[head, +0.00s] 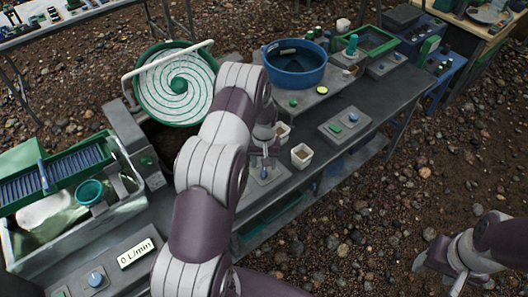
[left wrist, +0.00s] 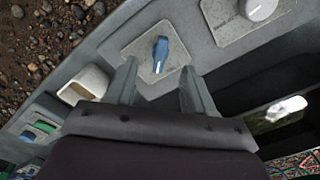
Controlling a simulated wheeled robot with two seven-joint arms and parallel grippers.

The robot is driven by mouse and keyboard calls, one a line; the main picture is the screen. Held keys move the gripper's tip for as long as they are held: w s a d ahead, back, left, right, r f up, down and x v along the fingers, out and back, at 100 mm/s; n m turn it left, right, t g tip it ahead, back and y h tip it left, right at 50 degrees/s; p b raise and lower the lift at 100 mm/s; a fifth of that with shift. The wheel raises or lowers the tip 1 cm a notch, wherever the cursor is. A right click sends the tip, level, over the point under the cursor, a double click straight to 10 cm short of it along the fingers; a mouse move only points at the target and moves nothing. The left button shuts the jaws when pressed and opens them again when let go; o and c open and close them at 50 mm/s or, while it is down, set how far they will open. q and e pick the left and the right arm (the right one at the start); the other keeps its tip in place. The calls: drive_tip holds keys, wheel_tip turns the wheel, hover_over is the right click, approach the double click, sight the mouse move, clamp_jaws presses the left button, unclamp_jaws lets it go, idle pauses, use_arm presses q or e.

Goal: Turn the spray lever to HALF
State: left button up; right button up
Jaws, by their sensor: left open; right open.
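The blue spray lever (head: 264,172) stands on a small grey plate (head: 275,183) on the long grey bench. It also shows in the left wrist view (left wrist: 161,48), with a pale line on its handle. My left gripper (left wrist: 159,68) is open, its two fingers on either side of the lever's near end. I cannot tell whether they touch it. In the head view my left arm hides part of this gripper (head: 262,150). No HALF marking is readable. My right gripper (head: 438,272) is open and empty at the lower right, over the pebbly ground.
A panel (head: 345,124) with a green button and a blue knob lies farther right. A blue tub (head: 295,66) and a green spiral pan (head: 177,86) are behind. A display (head: 136,253) reads 0 L/min.

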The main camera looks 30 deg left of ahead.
sight(263, 175)
use_arm(q)
wheel_tip(263, 175, up, 8)
drive_tip(key=b, duration=0.1)
drive_tip(key=shift+r, duration=0.25)
drive_tip(key=s+d+r+m, duration=0.1)
drive_tip(key=s+d+r, duration=0.2)
drive_tip(key=s, duration=0.3)
drive_tip(key=s+d+r+m+t, duration=0.1)
drive_tip(key=s+d+r+m, duration=0.1)
drive_tip(key=s+d+r, duration=0.2)
drive_tip(key=s+d+r+m, duration=0.1)
drive_tip(key=s+d+r, duration=0.2)
drive_tip(key=s, duration=0.7)
drive_tip(key=shift+s+d+r+m, duration=0.25)
drive_tip(key=shift+d+m, duration=0.15)
drive_tip(key=shift+d, duration=0.85)
drive_tip(key=shift+w, duration=0.1)
